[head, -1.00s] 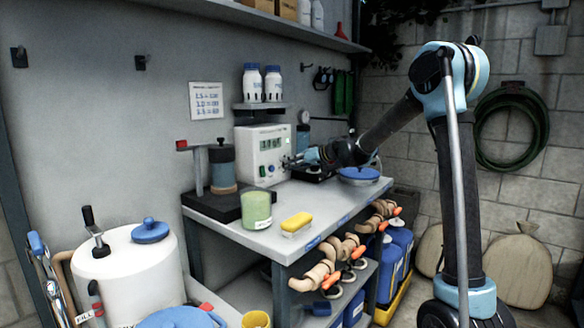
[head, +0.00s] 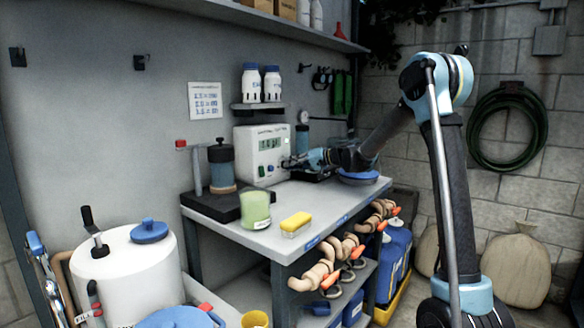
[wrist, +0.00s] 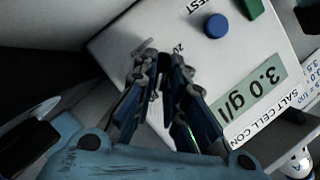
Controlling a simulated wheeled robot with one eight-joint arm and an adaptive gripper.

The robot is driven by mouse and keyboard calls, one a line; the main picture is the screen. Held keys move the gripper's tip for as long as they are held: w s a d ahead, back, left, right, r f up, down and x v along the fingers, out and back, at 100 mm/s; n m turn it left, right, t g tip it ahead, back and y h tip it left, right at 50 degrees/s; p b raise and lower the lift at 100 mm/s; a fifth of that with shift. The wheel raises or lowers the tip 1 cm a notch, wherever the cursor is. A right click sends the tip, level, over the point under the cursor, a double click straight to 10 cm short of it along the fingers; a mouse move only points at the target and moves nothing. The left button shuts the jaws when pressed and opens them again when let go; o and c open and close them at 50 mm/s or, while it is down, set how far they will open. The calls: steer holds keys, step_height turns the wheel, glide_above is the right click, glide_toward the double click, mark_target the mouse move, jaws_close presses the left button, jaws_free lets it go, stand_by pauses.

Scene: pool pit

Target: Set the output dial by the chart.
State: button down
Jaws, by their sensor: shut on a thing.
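The white salt cell control box (head: 262,154) stands against the wall at the back of the bench. Its display (wrist: 250,98) reads 3.0 g/l, upside down in the wrist view. My gripper (head: 287,163) is at the lower right of the box front. In the wrist view its fingers (wrist: 160,66) are closed together against the box face, shut on the output dial, which they mostly hide. The dial's setting cannot be read. The chart (head: 205,101) hangs on the wall left of the box; its rows are too small to read surely.
A blue button (wrist: 216,26) and a green part (wrist: 252,8) sit on the box face. Two white bottles (head: 251,84) stand on a small shelf above the box.

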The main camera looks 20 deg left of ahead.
steer(key=shift+w+d, duration=0.15)
steer(key=shift+w, duration=0.1)
steer(key=c, duration=1.6)
jaws_free()
steer(key=shift+f, duration=0.1)
steer(key=shift+c, duration=0.2)
steer(key=shift+s, duration=0.1)
steer(key=w+v, duration=0.1)
steer(key=v, duration=1)
steer(key=shift+s+d, duration=0.4)
steer(key=shift+d, duration=0.05)
